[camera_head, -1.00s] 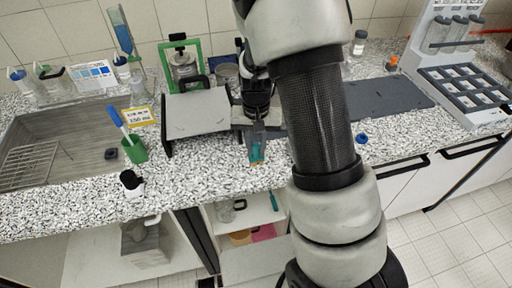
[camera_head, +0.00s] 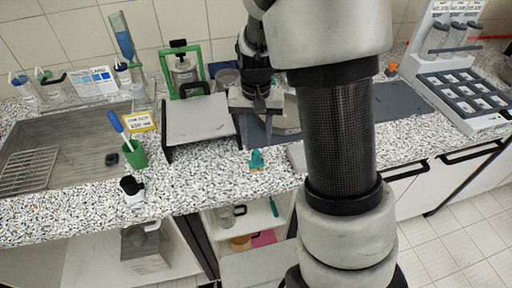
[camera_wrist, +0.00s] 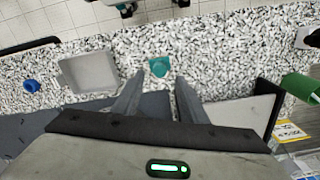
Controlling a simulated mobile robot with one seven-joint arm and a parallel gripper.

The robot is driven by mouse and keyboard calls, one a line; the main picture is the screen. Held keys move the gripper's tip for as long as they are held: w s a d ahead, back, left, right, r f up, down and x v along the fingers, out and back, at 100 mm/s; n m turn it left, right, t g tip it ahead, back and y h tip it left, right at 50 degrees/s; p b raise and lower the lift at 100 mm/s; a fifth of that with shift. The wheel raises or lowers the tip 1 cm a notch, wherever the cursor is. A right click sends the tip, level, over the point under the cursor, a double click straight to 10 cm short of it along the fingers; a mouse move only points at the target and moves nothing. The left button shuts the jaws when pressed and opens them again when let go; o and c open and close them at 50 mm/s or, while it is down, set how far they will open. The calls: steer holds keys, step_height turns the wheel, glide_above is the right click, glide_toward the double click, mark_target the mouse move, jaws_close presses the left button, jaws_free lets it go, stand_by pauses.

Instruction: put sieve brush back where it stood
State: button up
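The sieve brush (camera_head: 256,160), a small teal piece with a tan lower edge, stands on the speckled counter near its front edge. In the wrist view the brush (camera_wrist: 159,66) shows just beyond my fingertips, on bare counter. My gripper (camera_head: 260,122) is above and behind it, apart from it. In the wrist view my gripper's two fingers (camera_wrist: 161,78) are spread with nothing between them, so it is open and empty.
Left of the brush is a grey raised platform (camera_head: 198,117), then a green cup (camera_head: 135,155) with a blue-handled tool. A shallow grey tray (camera_wrist: 90,72) and a blue cap (camera_wrist: 31,86) lie on the brush's other side. A dark mat (camera_head: 398,100) lies behind my arm.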

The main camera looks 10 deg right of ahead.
steer(key=s+r+n+t, duration=0.1)
steer(key=s+r, duration=0.3)
steer(key=r, duration=0.4)
steer(key=s+r+n+t, duration=0.1)
steer(key=s+r, duration=0.3)
steer(key=r, duration=0.3)
steer(key=s+r+n+t, duration=0.1)
steer(key=s+r+t, duration=0.2)
steer(key=s, duration=0.7)
steer(key=shift+r+n+t, duration=0.3)
steer(key=shift+r, duration=0.6)
steer(key=shift+d, duration=0.1)
